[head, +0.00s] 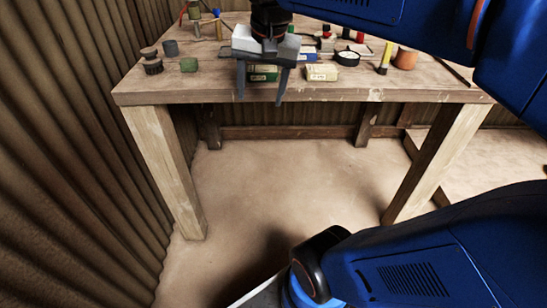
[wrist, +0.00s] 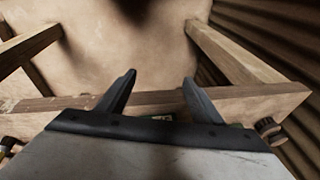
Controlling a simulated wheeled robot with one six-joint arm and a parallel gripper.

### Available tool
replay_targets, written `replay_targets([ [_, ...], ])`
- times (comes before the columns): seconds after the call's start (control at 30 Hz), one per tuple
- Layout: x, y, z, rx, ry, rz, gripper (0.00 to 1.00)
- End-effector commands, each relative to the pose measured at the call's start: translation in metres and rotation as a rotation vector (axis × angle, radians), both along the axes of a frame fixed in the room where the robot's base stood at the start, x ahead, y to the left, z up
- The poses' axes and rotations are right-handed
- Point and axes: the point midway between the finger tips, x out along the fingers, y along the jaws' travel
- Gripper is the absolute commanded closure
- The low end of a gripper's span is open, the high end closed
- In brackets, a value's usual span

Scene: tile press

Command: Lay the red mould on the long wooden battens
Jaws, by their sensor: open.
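My gripper (head: 262,97) is open and empty, with its two dark fingers pointing down in front of the table's near edge, left of centre. In the wrist view its fingers (wrist: 159,76) are spread with nothing between them. I cannot make out the red mould for sure. A small red piece (head: 326,34) stands at the back of the table, partly among other items, and I cannot tell if it is the mould. No long wooden battens can be clearly told apart on the tabletop.
The wooden table (head: 180,97) carries a green block (head: 189,64), a pale-green box (head: 322,72), a black round dial (head: 347,58) and a terracotta pot (head: 405,58). A corrugated wall (head: 60,150) stands close at left. The floor (head: 290,180) under the table is clear.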

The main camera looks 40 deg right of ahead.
Motion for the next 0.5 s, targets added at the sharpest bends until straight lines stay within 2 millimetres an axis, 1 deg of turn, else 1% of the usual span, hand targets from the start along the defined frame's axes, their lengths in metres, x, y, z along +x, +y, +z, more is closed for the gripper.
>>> replay_targets([
  [0.03, -0.016, 0.007, -0.015, -0.021, -0.016, 0.085, 0.39],
  [0.2, -0.058, 0.022, -0.067, -0.107, -0.067, 0.376, 0.39],
  [0.33, -0.082, 0.030, -0.100, -0.166, -0.098, 0.551, 0.39],
  [0.4, -0.091, 0.032, -0.113, -0.190, -0.111, 0.616, 0.39],
  [0.5, -0.098, 0.034, -0.124, -0.211, -0.121, 0.674, 0.39],
])
